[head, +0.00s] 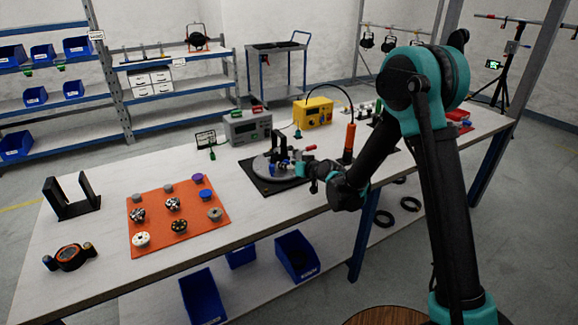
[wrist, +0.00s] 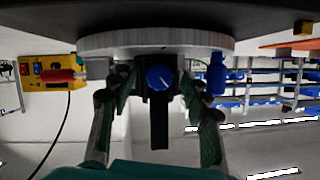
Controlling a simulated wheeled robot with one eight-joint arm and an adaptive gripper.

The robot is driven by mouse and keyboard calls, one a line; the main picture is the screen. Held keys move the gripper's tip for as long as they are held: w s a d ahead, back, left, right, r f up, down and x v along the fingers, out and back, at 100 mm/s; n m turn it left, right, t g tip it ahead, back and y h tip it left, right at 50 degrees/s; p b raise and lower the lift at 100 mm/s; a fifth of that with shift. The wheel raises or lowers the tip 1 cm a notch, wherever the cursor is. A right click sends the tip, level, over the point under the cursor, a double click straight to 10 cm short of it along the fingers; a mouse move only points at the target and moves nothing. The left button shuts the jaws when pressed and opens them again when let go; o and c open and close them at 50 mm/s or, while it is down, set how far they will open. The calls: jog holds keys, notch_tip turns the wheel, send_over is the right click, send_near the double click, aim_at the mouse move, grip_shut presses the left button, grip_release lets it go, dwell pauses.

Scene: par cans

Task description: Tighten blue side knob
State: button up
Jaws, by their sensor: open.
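A round grey plate (head: 268,172) with a small black fixture lies on a black mat (head: 268,188). In the wrist view the plate (wrist: 150,43) is at the top, as that picture is upside down. A blue knob (wrist: 160,77) with a pale pointer line faces the camera, with a black bar running from it. My gripper (wrist: 157,92) is open, one finger on each side of the knob, with gaps between. A second blue part (wrist: 217,73) is outside the right finger. In the head view my gripper (head: 312,174) is at the plate's right side and partly hides the fixture.
A yellow box (head: 313,113) and a grey instrument (head: 247,127) stand behind the plate. An orange mat (head: 180,232) with several knobs lies to the left. An orange-handled tool (head: 349,140) stands behind my arm. The table's front edge is close below my wrist.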

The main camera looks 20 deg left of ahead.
jog(key=shift+c, duration=0.5)
grip_shut()
jog(key=shift+d+m+y, duration=0.1)
jog(key=shift+m+y, duration=0.2)
jog(key=shift+m, duration=0.2)
jog(key=shift+o, duration=0.5)
grip_release()
jog(key=v, duration=1.2)
jog(key=shift+w+r, duration=0.1)
jog(key=shift+w, duration=0.05)
